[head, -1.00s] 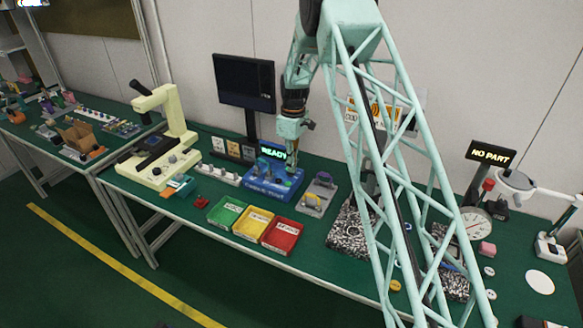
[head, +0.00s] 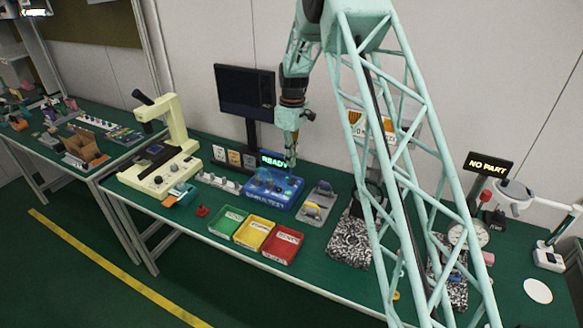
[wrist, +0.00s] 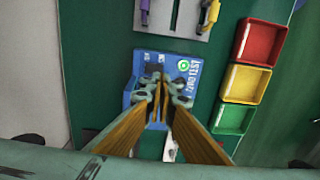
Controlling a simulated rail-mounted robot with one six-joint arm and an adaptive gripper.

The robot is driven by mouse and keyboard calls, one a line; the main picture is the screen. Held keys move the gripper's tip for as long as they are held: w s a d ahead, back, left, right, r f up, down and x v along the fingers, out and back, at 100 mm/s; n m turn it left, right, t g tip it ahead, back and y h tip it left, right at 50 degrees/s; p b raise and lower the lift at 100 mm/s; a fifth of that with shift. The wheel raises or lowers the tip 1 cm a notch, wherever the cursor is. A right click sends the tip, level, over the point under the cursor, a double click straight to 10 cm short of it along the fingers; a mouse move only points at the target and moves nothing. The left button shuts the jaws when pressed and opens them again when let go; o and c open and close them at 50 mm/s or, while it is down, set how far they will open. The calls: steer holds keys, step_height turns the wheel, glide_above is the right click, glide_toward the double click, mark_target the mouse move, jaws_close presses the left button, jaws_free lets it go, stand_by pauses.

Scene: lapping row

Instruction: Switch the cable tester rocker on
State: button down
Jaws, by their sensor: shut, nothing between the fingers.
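The cable tester is a blue box (head: 285,196) on the green bench, below a lit READY sign (head: 274,161). In the wrist view the tester (wrist: 138,62) lies under my fingers, with white lettering and a round green spot (wrist: 184,66) on its top. My gripper (head: 291,166) points down over the tester in the head view. Its fingers (wrist: 157,104) are together and empty in the wrist view. They cover much of the tester's top. I cannot make out the rocker or its position, or whether the fingertips touch the box.
Green (head: 228,219), yellow (head: 253,231) and red (head: 283,245) trays stand in front of the tester. A grey fixture (head: 318,205) is on its right. A dark monitor (head: 245,90) stands behind; a cream microscope (head: 172,150) is to the left.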

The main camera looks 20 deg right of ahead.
steer(key=shift+s+a+r, duration=0.15)
steer(key=shift+r, duration=1.25)
steer(key=shift+s+a+r, duration=0.1)
steer(key=shift+r, duration=1.3)
steer(key=s+a+r+m+t, duration=0.1)
steer(key=s+a+r+m, duration=0.1)
steer(key=s+r, duration=1.25)
steer(key=s+a+r+m+t, duration=0.1)
steer(key=s+a+r+m, duration=0.15)
steer(key=s+r, duration=1.2)
steer(key=s+r+m+t, duration=0.1)
steer(key=s+m, duration=0.4)
steer(key=s, duration=2.9)
steer(key=shift+s+a+t, duration=0.25)
steer(key=shift+s+t, duration=0.1)
steer(key=shift+t, duration=0.35)
